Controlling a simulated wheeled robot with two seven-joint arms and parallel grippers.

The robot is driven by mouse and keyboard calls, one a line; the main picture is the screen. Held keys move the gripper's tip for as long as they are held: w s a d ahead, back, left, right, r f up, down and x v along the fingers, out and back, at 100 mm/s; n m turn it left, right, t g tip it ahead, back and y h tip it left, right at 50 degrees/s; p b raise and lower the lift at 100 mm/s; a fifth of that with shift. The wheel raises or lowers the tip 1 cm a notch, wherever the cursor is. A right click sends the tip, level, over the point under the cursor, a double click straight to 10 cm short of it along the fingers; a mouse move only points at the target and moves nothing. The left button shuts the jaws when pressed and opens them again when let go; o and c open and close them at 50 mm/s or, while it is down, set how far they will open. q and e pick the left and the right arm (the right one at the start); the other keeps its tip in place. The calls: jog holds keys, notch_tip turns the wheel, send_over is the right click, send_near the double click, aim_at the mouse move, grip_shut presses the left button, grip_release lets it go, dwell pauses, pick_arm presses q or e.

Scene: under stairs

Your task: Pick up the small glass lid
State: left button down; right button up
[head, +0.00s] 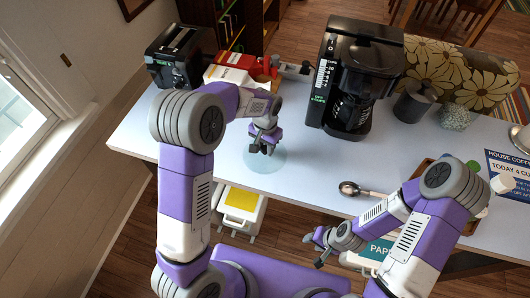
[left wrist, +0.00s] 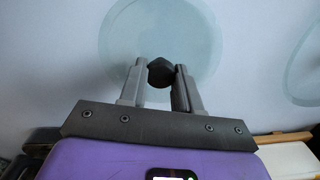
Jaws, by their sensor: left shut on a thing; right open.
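The small glass lid (head: 277,165) is a pale, see-through disc at the white table's front left, with a dark knob in its middle. My left gripper (head: 263,148) reaches down over it. In the left wrist view the fingers (left wrist: 161,70) are shut on the dark knob (left wrist: 160,73), with the glass disc (left wrist: 130,35) beyond them. Whether the lid touches the table cannot be told. My right gripper (head: 320,248) is open and empty, low in front of the table's front edge.
A black coffee maker (head: 355,75) stands right of the lid on the table (head: 310,165). A toaster (head: 182,55) and red-and-white box (head: 238,64) stand behind left. A spoon (head: 362,190) lies near the front edge. Another pale disc (left wrist: 300,60) shows at the wrist view's right edge.

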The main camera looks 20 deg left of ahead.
aim_at(265, 148)
pick_arm(q)
notch_tip(265, 148, up, 10)
jog(key=p, duration=0.1)
dwell(0.4)
jog(key=c, duration=1.4)
grip_release()
grip_shut()
